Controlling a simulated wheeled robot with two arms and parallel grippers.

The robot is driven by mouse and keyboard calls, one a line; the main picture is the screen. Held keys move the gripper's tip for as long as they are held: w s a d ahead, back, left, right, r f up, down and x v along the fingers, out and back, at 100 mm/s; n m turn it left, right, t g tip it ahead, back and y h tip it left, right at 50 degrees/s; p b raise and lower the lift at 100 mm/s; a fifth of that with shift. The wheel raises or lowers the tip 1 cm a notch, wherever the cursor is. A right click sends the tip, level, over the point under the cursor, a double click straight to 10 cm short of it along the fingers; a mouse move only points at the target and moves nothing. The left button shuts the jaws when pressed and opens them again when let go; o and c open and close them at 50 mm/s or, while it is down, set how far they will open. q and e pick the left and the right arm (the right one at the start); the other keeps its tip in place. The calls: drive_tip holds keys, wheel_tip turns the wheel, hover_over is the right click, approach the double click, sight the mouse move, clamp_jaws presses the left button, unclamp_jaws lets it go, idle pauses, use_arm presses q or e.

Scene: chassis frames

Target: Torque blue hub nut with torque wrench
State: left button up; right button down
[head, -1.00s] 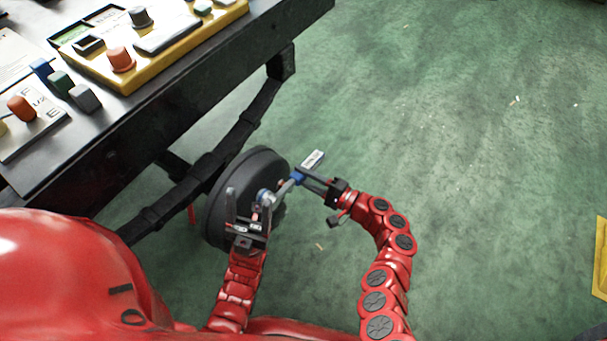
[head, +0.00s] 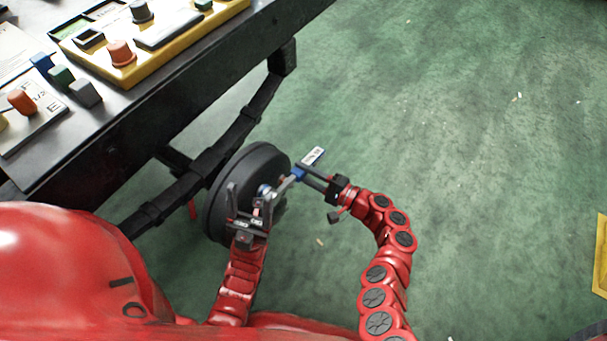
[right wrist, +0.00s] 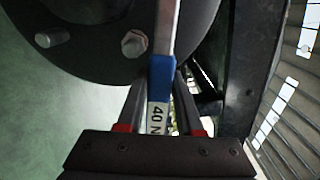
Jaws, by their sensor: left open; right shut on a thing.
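The shaft runs down-left to the face of a dark round hub (head: 214,205) below the table. My left gripper (head: 249,192) is open in front of the hub face, just beside that part.
The right wrist view shows silver bolt-like parts (right wrist: 133,43) on the hub face. A dark table (head: 170,110) with a yellow tray (head: 145,68) and coloured blocks stands at upper left. A dark bar (head: 205,172) runs behind the hub.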

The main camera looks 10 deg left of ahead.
drive_tip(key=shift+w+r+n, duration=0.2)
drive_tip(key=shift+r+n, duration=0.4)
drive_tip(key=shift+r, duration=0.1)
drive_tip(key=shift+d, duration=0.2)
drive_tip(key=shift+v, duration=1.35)
drive_tip(key=shift+s, duration=0.1)
drive_tip(key=v, duration=0.5)
drive_tip(key=shift+r, duration=0.1)
